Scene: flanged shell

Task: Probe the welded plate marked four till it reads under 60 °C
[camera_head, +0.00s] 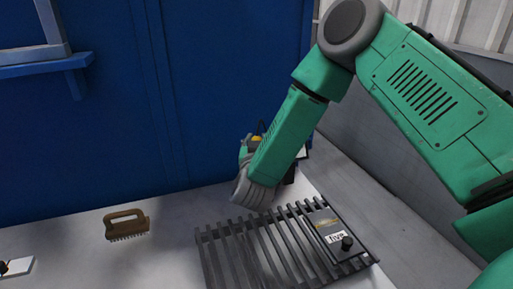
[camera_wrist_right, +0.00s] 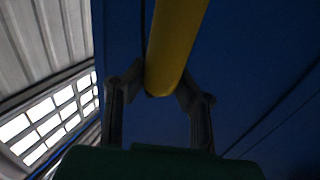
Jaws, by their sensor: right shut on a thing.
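My right gripper (camera_wrist_right: 157,84) is shut on a yellow rod-like thing (camera_wrist_right: 176,40), likely the probe's handle, which runs up out of the wrist view between its two fingers. In the head view a small bit of yellow (camera_head: 257,139) shows beside my right forearm, which hides most of the hand. A dark plate marked "five" (camera_head: 322,221), with a black knob (camera_head: 347,243), lies on the right end of a slatted rack (camera_head: 207,244). No plate marked four and no temperature reading can be made out. My left gripper is not in view.
A brush with a brown handle (camera_head: 126,223) lies on the pale bench (camera_head: 172,262), left of the rack. A white block (camera_head: 17,267) is at the left edge. A blue wall (camera_head: 110,130) stands behind. A dark thing (camera_head: 291,174) is partly hidden behind my forearm.

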